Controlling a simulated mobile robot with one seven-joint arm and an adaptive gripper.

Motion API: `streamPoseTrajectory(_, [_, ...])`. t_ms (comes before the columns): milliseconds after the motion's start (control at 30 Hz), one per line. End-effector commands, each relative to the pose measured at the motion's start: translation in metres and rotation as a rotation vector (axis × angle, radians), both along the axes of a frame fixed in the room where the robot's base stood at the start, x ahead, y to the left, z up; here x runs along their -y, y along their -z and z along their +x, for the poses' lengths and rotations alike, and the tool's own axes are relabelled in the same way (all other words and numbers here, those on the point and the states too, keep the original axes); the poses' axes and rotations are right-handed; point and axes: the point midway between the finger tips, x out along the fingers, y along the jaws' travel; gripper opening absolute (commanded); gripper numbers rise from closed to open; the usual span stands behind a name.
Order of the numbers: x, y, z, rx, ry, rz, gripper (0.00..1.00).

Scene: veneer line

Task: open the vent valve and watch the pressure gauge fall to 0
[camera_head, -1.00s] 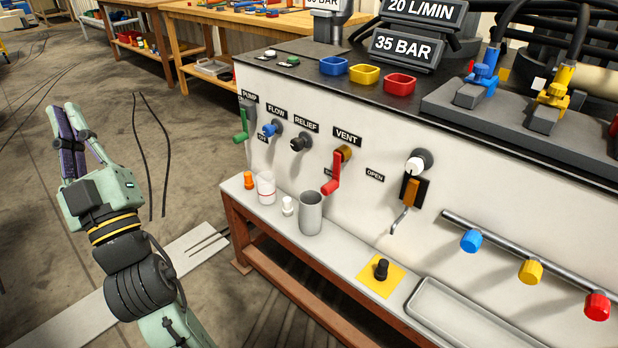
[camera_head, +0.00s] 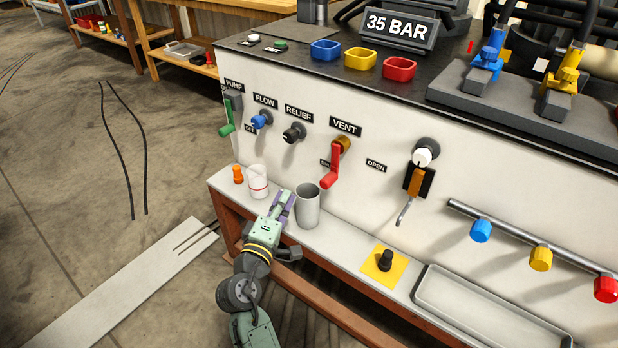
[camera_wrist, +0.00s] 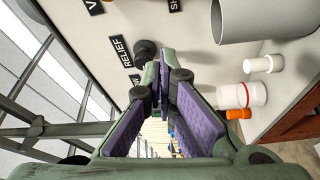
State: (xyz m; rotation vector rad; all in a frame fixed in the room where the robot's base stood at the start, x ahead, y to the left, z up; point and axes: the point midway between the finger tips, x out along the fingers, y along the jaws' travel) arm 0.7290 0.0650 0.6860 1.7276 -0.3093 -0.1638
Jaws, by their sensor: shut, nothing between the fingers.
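The vent valve's red handle (camera_head: 332,165) hangs down and slightly left under the VENT label (camera_head: 345,127) on the white panel. A partly covered label sits by the handle, and an OPEN label (camera_head: 376,165) is to its right. The pressure display (camera_head: 396,27) on top reads 35 BAR. My gripper (camera_head: 283,203) is shut and empty, lower left of the red handle and apart from it, beside the grey cup (camera_head: 307,207). In the wrist view my fingers (camera_wrist: 166,58) appear near the RELIEF knob (camera_wrist: 145,50); the red handle is not visible there.
On the ledge stand an orange-capped item (camera_head: 238,174), a white cup with a red band (camera_head: 258,182) and a small white bottle (camera_wrist: 264,64). A black button on a yellow plate (camera_head: 384,260) and a grey tray (camera_head: 480,310) lie right.

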Motion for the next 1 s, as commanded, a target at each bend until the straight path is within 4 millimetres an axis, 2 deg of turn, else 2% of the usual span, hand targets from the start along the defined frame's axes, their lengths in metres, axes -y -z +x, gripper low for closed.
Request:
streamPoseTrajectory(167, [0.000, -0.001, 0.002, 0.001, -0.002, 0.002, 0.00])
streamPoseTrajectory(267, [0.002, -0.003, 0.011, 0.002, -0.002, 0.001, 0.00])
streamPoseTrajectory(767, [0.030, -0.010, 0.099, 0.003, -0.002, 0.004, 0.00])
streamPoseTrajectory(833, [0.039, -0.005, 0.088, -0.001, -0.002, 0.001, 0.00])
streamPoseTrajectory(1000, [0.054, -0.002, 0.077, 0.001, -0.003, 0.004, 0.00])
